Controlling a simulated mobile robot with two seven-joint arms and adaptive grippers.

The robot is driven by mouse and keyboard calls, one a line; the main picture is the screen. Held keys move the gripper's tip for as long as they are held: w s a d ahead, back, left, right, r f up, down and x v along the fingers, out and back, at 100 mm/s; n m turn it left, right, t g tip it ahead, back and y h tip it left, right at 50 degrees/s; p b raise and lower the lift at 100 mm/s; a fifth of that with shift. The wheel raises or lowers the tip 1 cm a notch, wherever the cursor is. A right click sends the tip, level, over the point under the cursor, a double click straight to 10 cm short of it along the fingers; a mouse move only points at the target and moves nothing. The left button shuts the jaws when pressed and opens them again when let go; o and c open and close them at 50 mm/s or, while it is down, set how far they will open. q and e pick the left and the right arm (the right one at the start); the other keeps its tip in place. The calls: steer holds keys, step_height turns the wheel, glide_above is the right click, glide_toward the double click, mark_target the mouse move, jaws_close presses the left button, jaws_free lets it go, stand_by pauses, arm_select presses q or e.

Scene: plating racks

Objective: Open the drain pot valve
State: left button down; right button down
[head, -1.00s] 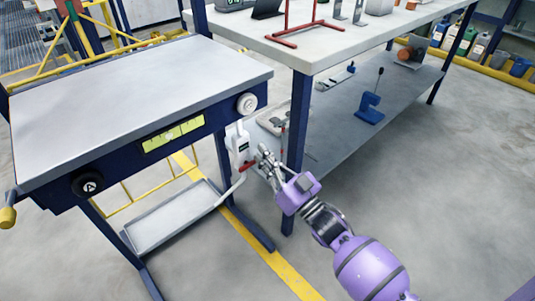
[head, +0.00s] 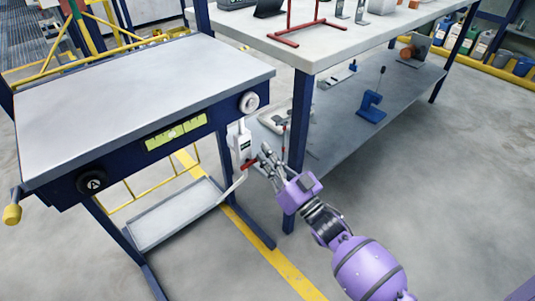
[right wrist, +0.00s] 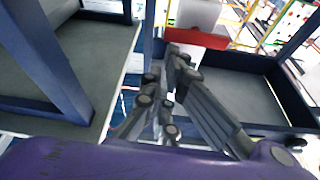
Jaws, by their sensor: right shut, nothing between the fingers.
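The drain pot (head: 242,143) is a small white body hanging at the right end of the blue-framed table. A red valve handle (head: 249,165) sticks out at its lower side, and a pale spout pipe (head: 234,186) slants down below it. In the right wrist view the red handle (right wrist: 195,38) lies just beyond the fingertips. My right gripper (head: 264,153) is shut and empty, its fingertips close beside the handle; it also shows in the right wrist view (right wrist: 175,55). I cannot tell whether the fingertips touch the handle. My left gripper is not in view.
The steel-topped table (head: 140,95) has a tray (head: 170,218) beneath its right side. A blue-legged workbench (head: 345,45) with a lower shelf (head: 335,130) stands close to the right of my gripper. The floor in front is clear.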

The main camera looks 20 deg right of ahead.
steer(key=shift+d+f+m+h+p, duration=0.15)
steer(key=shift+m+h+p, duration=0.15)
steer(key=shift+m, duration=0.35)
steer(key=shift+d+f+m+h+p, duration=0.1)
steer(key=shift+m+h+p, duration=0.15)
steer(key=shift+m, duration=0.4)
steer(key=f+m+h+p, duration=0.1)
steer(key=m+p, duration=0.1)
steer(key=m, duration=0.3)
steer(key=f+m+g+h+p, duration=0.1)
steer(key=f+m+h+p, duration=0.1)
steer(key=m, duration=0.4)
steer(key=f+m+g+h+p, duration=0.1)
steer(key=f+m+h+p, duration=0.1)
steer(key=m, duration=0.3)
steer(key=shift+w+d+f+m, duration=0.2)
steer(key=shift+d+f+m, duration=0.05)
steer(key=shift+d+m, duration=0.05)
steer(key=shift+r, duration=0.1)
